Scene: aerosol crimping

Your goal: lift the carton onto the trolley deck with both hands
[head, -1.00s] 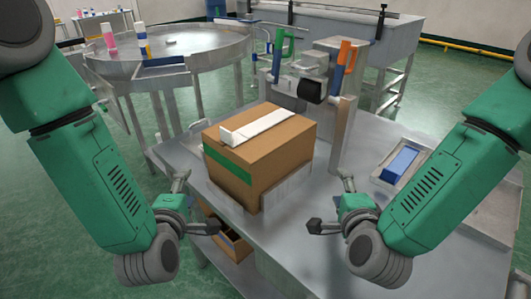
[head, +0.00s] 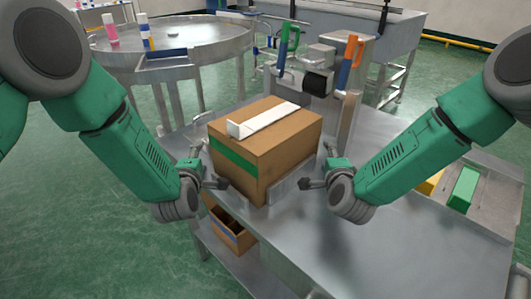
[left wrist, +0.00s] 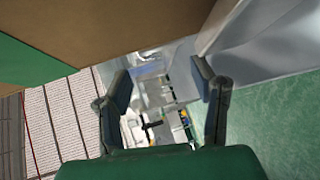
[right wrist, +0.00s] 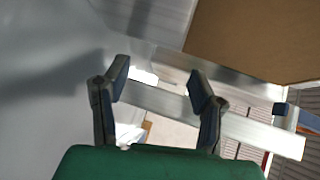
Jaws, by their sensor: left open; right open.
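The brown carton (head: 262,150) has a green band on its side and a white strip across its top. It rests on a grey metal surface (head: 330,235), between low metal plates. My left gripper (head: 208,168) is open beside the carton's left side; the carton (left wrist: 110,30) fills the top left of the left wrist view. My right gripper (head: 315,167) is open near the carton's right side; the carton (right wrist: 265,40) is at the upper right of the right wrist view. Neither gripper visibly holds it. I cannot tell which surface is the trolley deck.
A device with green (head: 289,40) and orange (head: 350,52) handles stands close behind the carton. A round metal table (head: 165,50) with small cans is at the back left. A tray at right holds a green block (head: 463,188). An open box (head: 232,232) sits on a lower shelf.

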